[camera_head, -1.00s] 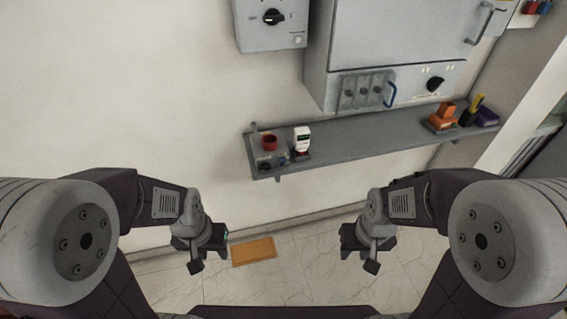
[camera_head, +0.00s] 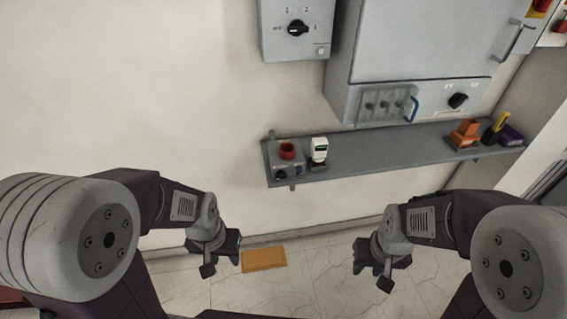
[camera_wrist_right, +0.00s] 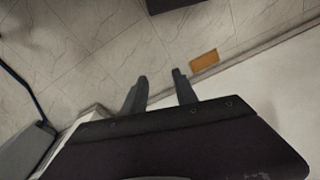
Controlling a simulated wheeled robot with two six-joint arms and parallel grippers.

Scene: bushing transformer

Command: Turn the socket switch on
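A grey wall box with a black rotary knob (camera_head: 298,29) is at the top middle of the head view, with position marks around the knob. Below it, a small grey unit (camera_head: 272,160) with a red round part (camera_head: 287,151) and a dark knob stands at the left end of the shelf. I cannot tell which of them is the socket switch. My left gripper (camera_head: 221,264) hangs low, well below the shelf, its fingers apart and empty. My right gripper (camera_head: 373,277) is also low and away from everything; its two fingers show apart in the right wrist view (camera_wrist_right: 160,78), with nothing between.
A large grey cabinet (camera_head: 420,45) with a lower switch panel is above the shelf (camera_head: 390,154). A white handheld device (camera_head: 319,149) and orange and purple tools (camera_head: 465,135) sit on the shelf. An orange-brown plate (camera_head: 264,258) lies on the floor. The wall at left is bare.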

